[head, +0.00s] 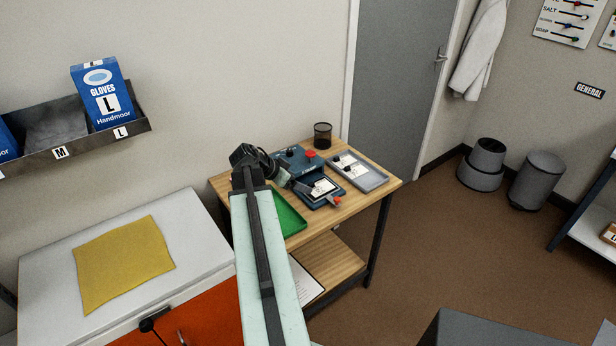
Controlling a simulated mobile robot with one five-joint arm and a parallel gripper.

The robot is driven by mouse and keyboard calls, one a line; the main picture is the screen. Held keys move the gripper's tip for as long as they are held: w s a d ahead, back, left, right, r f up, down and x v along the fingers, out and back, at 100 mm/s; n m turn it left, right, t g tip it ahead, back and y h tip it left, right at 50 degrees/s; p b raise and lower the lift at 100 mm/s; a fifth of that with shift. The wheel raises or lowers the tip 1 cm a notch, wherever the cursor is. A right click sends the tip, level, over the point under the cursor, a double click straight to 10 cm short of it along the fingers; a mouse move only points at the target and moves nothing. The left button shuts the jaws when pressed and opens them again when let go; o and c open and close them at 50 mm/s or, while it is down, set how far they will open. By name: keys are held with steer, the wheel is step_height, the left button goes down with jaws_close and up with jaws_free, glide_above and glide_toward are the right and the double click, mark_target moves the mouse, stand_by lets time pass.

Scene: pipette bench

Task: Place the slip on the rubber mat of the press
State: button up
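The blue press (290,157), with a red knob on top, stands on the wooden table. A white slip (323,186) with small dark marks shows at the dark-framed front plate of the press. I cannot tell whether it lies flat on the rubber mat, which is not clearly visible. My gripper (297,187) is just left of the slip, low over the press front. Its fingers are too small and dark to tell open from shut, or whether they touch the slip.
A grey tray (374,181) with white and dark pieces lies right of the press. A green tray (289,216) is left, partly behind my arm. A black mesh cup (323,136) stands behind. A white cabinet with a yellow cloth (124,262) is at left.

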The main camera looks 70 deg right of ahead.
steer(key=p+v, duration=0.1)
steer(key=v, duration=0.1)
steer(key=shift+w+a+r, duration=0.1)
steer(key=shift+a+r, duration=0.15)
steer(key=shift+r, duration=0.05)
